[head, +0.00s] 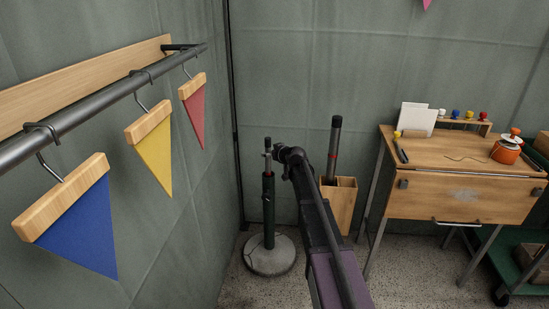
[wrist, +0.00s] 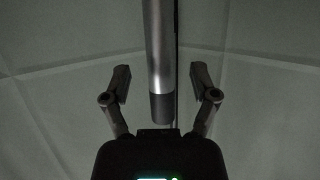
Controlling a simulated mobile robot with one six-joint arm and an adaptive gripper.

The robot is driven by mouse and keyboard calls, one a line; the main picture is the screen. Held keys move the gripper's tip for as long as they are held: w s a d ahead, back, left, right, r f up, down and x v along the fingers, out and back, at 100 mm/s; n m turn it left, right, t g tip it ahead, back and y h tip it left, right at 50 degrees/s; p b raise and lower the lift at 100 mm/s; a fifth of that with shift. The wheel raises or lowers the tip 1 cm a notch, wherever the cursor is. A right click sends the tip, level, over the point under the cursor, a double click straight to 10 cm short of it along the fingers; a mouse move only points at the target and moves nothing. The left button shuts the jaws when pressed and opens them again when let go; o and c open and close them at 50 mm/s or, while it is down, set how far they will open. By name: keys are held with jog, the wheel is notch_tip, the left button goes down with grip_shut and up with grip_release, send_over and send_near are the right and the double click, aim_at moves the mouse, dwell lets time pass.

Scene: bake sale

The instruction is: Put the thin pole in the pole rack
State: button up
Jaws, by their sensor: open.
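A thin pole (head: 268,156) stands upright in a dark stand with a round pale base (head: 268,262); only its upper end shows above the dark tube. My gripper (head: 278,154) is beside the top of the thin pole, partly hidden by my own arm. In the wrist view my gripper (wrist: 160,82) is open, with a grey metal pole (wrist: 159,50) with a darker end between its spread fingers. Contact cannot be told.
A wall rail (head: 95,103) at the left carries blue, yellow and red pennants on hooks. A wooden desk (head: 455,160) with an orange pot (head: 506,150) stands at the right. A green cart (head: 525,265) is at the lower right. Walls close off the corner behind the stand.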

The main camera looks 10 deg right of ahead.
aim_at(268, 138)
jog(key=shift+b+x, duration=0.3)
jog(key=shift+x, duration=0.95)
grip_shut()
jog(key=shift+r, duration=0.15)
notch_tip(268, 138, up, 10)
jog(key=p, duration=1)
notch_tip(268, 138, up, 10)
jog(key=p, duration=1)
dwell(0.4)
